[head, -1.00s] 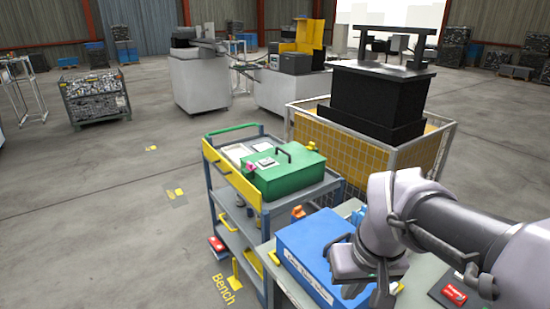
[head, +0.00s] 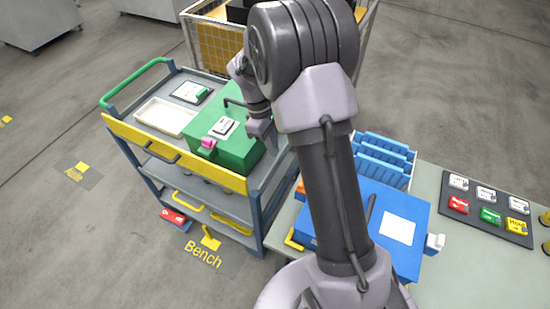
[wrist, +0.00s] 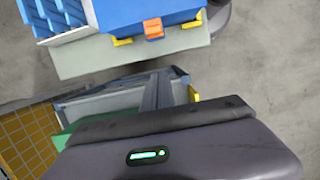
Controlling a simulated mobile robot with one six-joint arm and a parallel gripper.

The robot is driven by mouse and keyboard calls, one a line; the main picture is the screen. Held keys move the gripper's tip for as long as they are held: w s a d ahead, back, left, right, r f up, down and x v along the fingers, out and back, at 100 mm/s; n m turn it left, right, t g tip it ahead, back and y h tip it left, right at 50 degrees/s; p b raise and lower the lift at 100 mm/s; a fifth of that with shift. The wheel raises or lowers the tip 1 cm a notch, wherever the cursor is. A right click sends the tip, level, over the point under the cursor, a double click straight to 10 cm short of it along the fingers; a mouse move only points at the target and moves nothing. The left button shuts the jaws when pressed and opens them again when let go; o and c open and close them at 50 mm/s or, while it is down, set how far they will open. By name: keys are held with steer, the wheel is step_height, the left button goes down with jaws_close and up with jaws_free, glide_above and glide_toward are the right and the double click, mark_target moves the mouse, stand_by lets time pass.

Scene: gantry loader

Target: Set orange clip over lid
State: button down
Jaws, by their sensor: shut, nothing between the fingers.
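The orange clip (wrist: 153,28) shows in the wrist view at the edge of the blue box (wrist: 150,12), between two yellow pieces. I cannot tell whether it touches the box. In the head view a small part of the orange clip (head: 300,188) shows left of the blue box. The box's blue lid (head: 412,204) has a white label and a dark handle, and my arm covers part of it. My gripper (head: 262,129) is above the green box's right side, apart from the clip. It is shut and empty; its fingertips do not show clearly.
The green box (head: 233,152) stands on a grey cart with a yellow front rail (head: 175,153). A blue rack (head: 384,160) stands behind the blue box on the bench (head: 470,268). A dark board (head: 487,208) with several coloured tags lies on the bench's right.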

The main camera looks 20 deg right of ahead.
steer(key=s+d+f+b, duration=0.3)
steer(key=s+d+f, duration=0.1)
steer(key=f, duration=0.5)
steer(key=shift+s+f, duration=0.3)
steer(key=shift+s, duration=0.55)
steer(key=shift+d, duration=0.15)
